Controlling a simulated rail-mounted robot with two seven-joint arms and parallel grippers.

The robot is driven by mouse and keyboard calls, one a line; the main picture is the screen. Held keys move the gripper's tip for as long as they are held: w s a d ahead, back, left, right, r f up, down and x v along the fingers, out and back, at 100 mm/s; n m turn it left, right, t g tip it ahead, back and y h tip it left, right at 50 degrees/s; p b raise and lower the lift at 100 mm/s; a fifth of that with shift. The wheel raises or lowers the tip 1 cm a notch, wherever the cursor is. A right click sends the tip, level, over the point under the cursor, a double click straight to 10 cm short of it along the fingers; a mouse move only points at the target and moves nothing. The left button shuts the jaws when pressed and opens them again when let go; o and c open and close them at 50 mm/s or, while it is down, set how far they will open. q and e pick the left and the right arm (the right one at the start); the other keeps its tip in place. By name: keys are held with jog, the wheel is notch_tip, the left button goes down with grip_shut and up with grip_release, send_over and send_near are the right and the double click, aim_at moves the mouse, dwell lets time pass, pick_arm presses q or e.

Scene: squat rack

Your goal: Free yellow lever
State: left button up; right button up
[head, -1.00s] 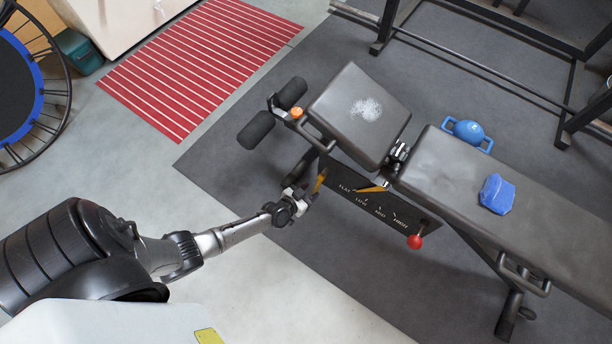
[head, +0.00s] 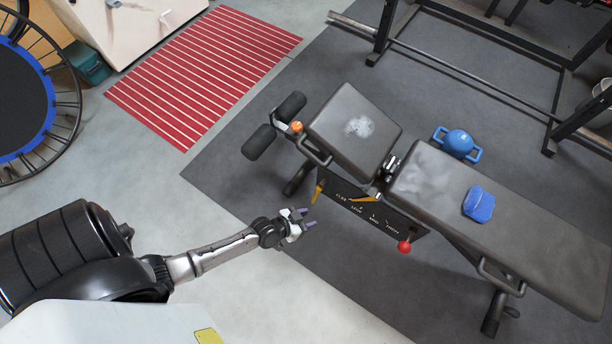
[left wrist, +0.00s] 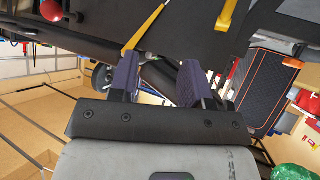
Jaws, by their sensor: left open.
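The yellow lever (head: 317,192) hangs at the left end of the black marked plate (head: 375,213) under the bench. It also shows in the left wrist view (left wrist: 227,14), at the top, right of centre. My left gripper (head: 306,218) is open, with purple fingertips and nothing between them. It is in front of the plate, below the lever and apart from it. In the left wrist view my fingers (left wrist: 160,80) point up towards the plate. A thin yellow pointer (head: 364,199) lies across the plate's upper edge. My right gripper is not in view.
A red ball knob (head: 404,247) sticks out at the plate's right end. A blue kettlebell-like object (head: 458,143) is behind the bench. Open floor lies in front of it.

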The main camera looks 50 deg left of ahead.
pick_arm(q)
jog(key=s+d+r+m+g+p, duration=0.1)
jog(key=s+d+r+p, duration=0.1)
jog(key=r, duration=0.5)
jog(key=s+d+r+g+h+p, duration=0.1)
jog(key=s+d+r+g+p, duration=0.1)
jog(key=r+p, duration=0.3)
jog(key=shift+s+d+r+m, duration=0.2)
jog(key=shift+d+r+m, duration=0.25)
jog(key=shift+r, duration=0.95)
